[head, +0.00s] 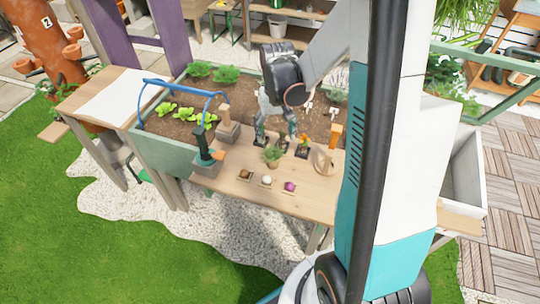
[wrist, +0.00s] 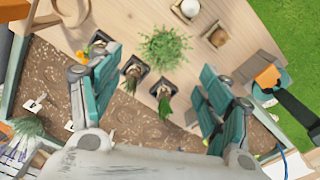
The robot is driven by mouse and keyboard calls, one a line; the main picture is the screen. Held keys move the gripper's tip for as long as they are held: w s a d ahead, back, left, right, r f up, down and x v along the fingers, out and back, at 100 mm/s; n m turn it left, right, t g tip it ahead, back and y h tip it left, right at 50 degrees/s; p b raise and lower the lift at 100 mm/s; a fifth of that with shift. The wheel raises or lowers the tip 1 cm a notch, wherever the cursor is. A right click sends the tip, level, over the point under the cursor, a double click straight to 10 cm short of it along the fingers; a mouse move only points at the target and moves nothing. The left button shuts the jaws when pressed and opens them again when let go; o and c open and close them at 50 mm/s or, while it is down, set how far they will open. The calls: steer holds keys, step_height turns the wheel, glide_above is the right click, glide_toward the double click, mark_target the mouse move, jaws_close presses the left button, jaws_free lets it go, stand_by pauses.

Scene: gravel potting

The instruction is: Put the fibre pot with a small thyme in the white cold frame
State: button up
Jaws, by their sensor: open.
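The fibre pot with a small thyme (head: 272,160) stands upright on the wooden potting table, a brownish pot under a bushy green plant. In the wrist view the thyme (wrist: 165,47) shows from above, its leaves hiding most of the pot. My gripper (head: 277,138) is open and empty, above the table just behind the thyme. In the wrist view the thyme lies beyond the gap between the fingers (wrist: 160,88), not between the pads. The white cold frame (head: 485,178) is at the right, an open-topped box partly hidden behind my own body.
Dark square pots with seedlings (wrist: 135,68) stand close by the thyme, one with an orange flower (head: 303,140). Small trays with a white ball (head: 267,180) and a magenta one (head: 290,186) lie in front. Tools on grey blocks (head: 205,163) stand left. A soil-filled planter (head: 165,150) is behind.

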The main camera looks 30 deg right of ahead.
mark_target(273, 151)
step_height(273, 151, down, 7)
steer(key=shift+f+b, duration=0.1)
steer(key=shift+b, duration=1.1)
steer(key=f+b, duration=0.2)
steer(key=f, duration=0.1)
steer(key=f+b, duration=0.1)
steer(key=f, duration=0.1)
steer(key=shift+w+a+f, duration=0.1)
steer(key=shift+w+a, duration=0.15)
steer(key=shift+w, duration=0.05)
steer(key=c, duration=1.3)
steer(key=shift+r, duration=0.2)
